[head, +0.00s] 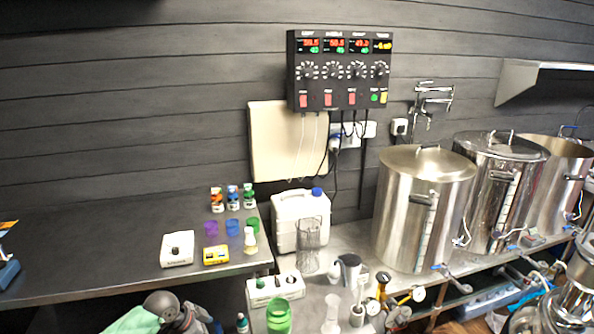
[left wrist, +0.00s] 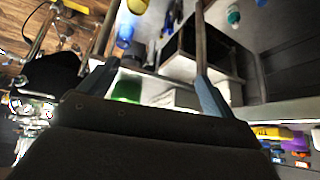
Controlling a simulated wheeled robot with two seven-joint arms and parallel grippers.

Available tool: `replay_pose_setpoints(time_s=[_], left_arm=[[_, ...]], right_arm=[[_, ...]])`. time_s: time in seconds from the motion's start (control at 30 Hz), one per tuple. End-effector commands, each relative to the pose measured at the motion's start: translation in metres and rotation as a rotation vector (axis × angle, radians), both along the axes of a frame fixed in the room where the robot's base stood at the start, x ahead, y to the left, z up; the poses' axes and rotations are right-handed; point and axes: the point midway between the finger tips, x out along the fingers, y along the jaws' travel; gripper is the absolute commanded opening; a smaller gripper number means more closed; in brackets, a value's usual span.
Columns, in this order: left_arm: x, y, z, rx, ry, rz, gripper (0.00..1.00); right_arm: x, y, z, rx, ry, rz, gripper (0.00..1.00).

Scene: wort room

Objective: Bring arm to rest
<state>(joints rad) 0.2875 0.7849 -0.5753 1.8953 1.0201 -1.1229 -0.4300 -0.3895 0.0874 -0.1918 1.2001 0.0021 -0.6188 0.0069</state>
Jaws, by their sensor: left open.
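In the left wrist view my left gripper (left wrist: 155,45) has its two long fingers spread apart, with nothing held between them. Beyond the fingers are a dark open-fronted space and pale surfaces, with a green object (left wrist: 127,88) and a blue one (left wrist: 125,32) past the left finger. My right gripper is not in view.
A dark counter (head: 100,250) holds small bottles, coloured cups and a white box (head: 177,249). The steel bench carries a white jug (head: 287,222), a green cup (head: 279,316), glassware and steel kettles (head: 412,215). A control box (head: 340,70) hangs on the wall. The counter's left middle is clear.

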Motion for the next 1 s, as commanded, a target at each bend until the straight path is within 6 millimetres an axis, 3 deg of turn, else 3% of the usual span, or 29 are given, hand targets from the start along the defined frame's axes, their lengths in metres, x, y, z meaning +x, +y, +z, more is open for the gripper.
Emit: replay_pose_setpoints(time_s=[0.03,0.27,0.47,0.7,1.0], left_arm=[[-0.003,-0.005,-0.027,-0.010,0.012,0.038,0.90],[-0.027,-0.010,-0.148,-0.011,0.056,0.248,0.90],[-0.080,-0.014,-0.256,0.014,0.115,0.426,0.90],[-0.173,-0.021,-0.370,0.069,0.199,0.597,0.90],[-0.316,-0.040,-0.477,0.156,0.309,0.750,0.90]], right_arm=[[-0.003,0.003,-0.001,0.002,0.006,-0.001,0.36],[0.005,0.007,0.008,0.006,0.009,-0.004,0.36],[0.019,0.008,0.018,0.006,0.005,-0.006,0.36],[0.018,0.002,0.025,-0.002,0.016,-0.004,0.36],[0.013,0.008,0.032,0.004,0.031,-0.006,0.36]])
